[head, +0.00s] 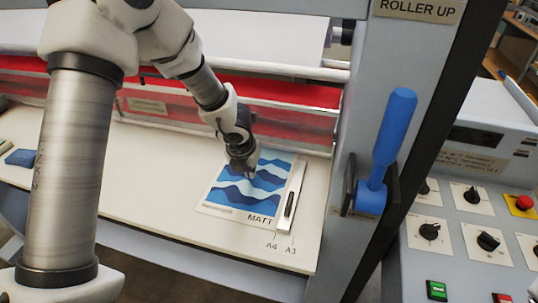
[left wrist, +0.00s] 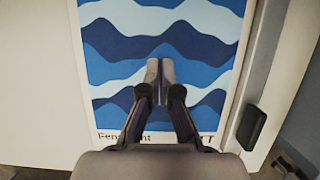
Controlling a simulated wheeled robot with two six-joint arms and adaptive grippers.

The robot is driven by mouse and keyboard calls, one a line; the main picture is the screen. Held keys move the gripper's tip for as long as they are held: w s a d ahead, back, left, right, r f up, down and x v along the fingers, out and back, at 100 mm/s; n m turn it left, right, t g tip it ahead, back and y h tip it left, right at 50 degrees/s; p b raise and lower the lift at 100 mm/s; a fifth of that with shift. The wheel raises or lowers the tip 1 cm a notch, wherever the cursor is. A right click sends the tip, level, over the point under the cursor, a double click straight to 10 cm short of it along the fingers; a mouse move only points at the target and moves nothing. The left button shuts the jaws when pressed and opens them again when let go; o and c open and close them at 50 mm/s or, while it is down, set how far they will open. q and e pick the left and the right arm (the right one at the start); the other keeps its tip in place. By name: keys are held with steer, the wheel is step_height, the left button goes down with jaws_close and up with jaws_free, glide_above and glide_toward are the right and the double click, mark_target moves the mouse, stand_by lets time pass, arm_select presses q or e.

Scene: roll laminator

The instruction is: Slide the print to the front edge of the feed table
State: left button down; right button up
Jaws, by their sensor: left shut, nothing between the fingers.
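The print (head: 232,198) is a sheet with blue and white waves and the word MATT along its lower edge. It lies flat on the white feed table (head: 150,192), beside the guide strip at its right. My left gripper (head: 248,176) is shut and empty, pointing down over the print. In the left wrist view the shut fingertips (left wrist: 160,70) are over the middle of the print (left wrist: 110,45). I cannot tell whether they touch it. A strip of bare table lies between the print and the table's front edge. My right gripper is not in view.
A guide strip with a black handle (head: 289,204) runs along the print's right side; it also shows in the left wrist view (left wrist: 251,127). Red rollers (head: 290,95) lie behind the table. A blue lever (head: 387,140) and control panel (head: 465,225) stand at right. A blue object (head: 22,158) lies at far left.

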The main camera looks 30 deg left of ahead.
mark_target(246, 191)
arm_select(q)
steer(key=shift+s+d+r, duration=0.1)
steer(key=shift+s, duration=0.05)
steer(key=shift+f+b, duration=0.5)
steer(key=shift+f, duration=0.2)
steer(key=shift+f, duration=0.3)
stand_by(0.5)
steer(key=shift+s+d+f+b, duration=0.15)
steer(key=shift+s+f+b, duration=0.15)
steer(key=shift+s+b, duration=0.55)
steer(key=shift+s+d+r+b, duration=0.1)
steer(key=shift+s+d+b, duration=0.2)
steer(key=shift+s+b, duration=0.65)
steer(key=shift+s+r, duration=0.15)
